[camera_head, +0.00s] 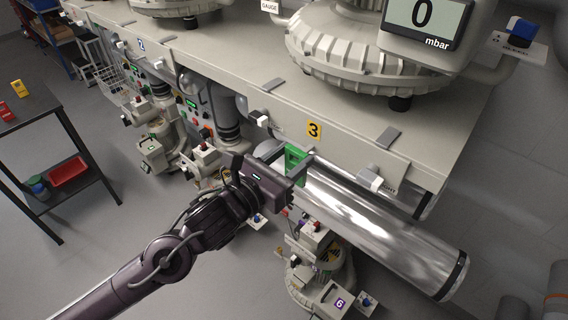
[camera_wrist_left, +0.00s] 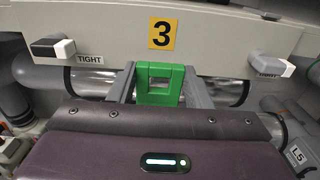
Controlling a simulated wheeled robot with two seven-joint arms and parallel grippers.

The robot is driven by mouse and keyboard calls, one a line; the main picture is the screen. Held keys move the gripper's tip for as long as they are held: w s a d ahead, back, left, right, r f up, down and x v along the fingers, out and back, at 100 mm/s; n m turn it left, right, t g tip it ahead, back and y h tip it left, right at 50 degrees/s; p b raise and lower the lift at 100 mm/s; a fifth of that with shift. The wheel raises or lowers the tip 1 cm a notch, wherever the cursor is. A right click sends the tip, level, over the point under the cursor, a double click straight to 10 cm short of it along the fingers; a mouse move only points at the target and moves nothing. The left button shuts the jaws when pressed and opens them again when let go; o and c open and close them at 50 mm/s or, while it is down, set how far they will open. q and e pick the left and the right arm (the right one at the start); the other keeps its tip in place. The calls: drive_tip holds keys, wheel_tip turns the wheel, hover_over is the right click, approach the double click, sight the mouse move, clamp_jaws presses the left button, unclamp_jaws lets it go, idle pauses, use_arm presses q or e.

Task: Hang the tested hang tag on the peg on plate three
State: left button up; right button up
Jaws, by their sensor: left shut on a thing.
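The green hang tag (camera_head: 296,152) is held between the fingers of my left gripper (camera_head: 284,158). The wrist view shows the tag (camera_wrist_left: 159,94) upright between both fingers (camera_wrist_left: 160,82), with a slot in its upper part. It is just below the yellow number 3 label (camera_wrist_left: 162,33) on the beige plate (camera_wrist_left: 226,40), at the plate's lower edge. The head view also shows this label (camera_head: 314,130). I cannot tell whether the tag touches the plate. No peg can be made out; it may be hidden behind the tag. My right gripper is not in view.
A black-and-white knob (camera_wrist_left: 53,48) marked TIGHT and a grey-and-white knob (camera_wrist_left: 272,65) flank the tag. A shiny metal cylinder (camera_head: 385,230) lies below the plate, close to my gripper. A dark shelf table (camera_head: 42,118) stands far left, with open floor beside it.

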use_arm(q)
drive_tip(key=shift+b+x, duration=0.3)
drive_tip(key=shift+x, duration=1)
drive_tip(key=shift+w+d, duration=0.15)
drive_tip(key=shift+d, duration=0.05)
drive_tip(key=shift+w+f+b, duration=0.15)
drive_tip(key=shift+f+b, duration=0.2)
drive_tip(key=shift+b, duration=0.2)
drive_tip(key=o, duration=1)
drive_tip(key=shift+o, duration=0.2)
